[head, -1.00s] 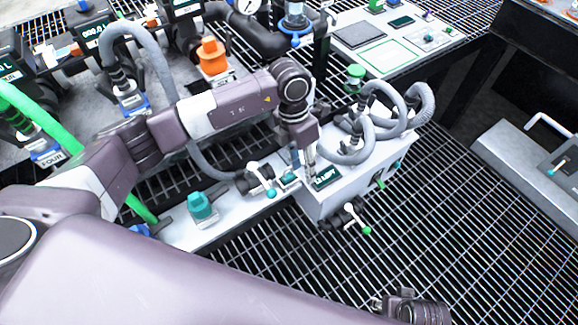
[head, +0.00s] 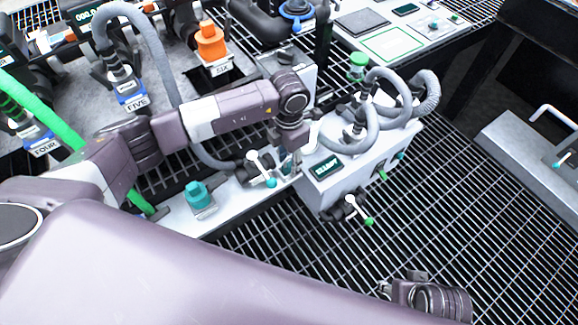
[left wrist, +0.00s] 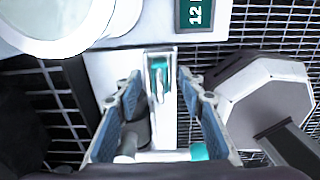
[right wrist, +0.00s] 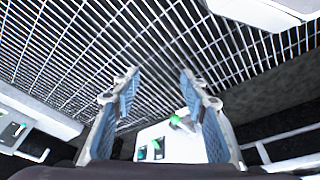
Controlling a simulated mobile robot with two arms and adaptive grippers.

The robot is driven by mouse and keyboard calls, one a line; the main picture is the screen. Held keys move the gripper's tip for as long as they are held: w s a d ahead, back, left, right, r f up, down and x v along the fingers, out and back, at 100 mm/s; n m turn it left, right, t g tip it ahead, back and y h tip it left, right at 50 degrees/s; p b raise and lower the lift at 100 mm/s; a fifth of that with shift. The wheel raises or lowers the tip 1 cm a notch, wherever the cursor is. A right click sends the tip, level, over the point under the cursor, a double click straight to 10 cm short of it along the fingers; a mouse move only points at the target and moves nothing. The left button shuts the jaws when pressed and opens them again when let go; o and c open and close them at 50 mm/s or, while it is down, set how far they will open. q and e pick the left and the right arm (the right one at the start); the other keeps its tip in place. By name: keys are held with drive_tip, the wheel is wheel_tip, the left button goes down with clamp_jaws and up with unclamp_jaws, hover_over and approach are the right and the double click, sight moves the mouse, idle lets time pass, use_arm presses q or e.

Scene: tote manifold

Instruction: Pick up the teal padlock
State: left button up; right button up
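A small teal thing with a metal shackle-like loop, which looks like the teal padlock (left wrist: 159,68), sits in a pale upright holder in the left wrist view. It lies ahead of and between the fingers of my left gripper (left wrist: 162,92), which is open with nothing visibly clamped. In the head view my left gripper (head: 288,158) points down over the white shelf, beside the white box, and mostly hides this spot. My right gripper (right wrist: 160,78) is open and empty over the grating, low in the head view (head: 388,287).
A teal-tipped valve lever (head: 262,168) stands close left of my left gripper. A white box (head: 345,185) with grey hoses stands close right. A larger teal block (head: 198,195) sits on the shelf. Open grating (head: 300,255) lies in front.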

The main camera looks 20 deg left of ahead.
use_arm(q)
drive_tip(key=shift+c, duration=0.4)
clamp_jaws()
drive_tip(key=shift+r, duration=0.1)
drive_tip(key=shift+r, duration=0.55)
wheel_tip(320, 180, up, 19)
drive_tip(key=p, duration=0.2)
drive_tip(key=shift+p, duration=0.35)
use_arm(e)
wheel_tip(320, 180, down, 9)
drive_tip(key=s, duration=0.1)
drive_tip(key=shift+s+f+g, duration=0.15)
drive_tip(key=shift+s+g, duration=0.05)
drive_tip(key=shift+g, duration=0.1)
use_arm(q)
drive_tip(key=shift+f, duration=0.1)
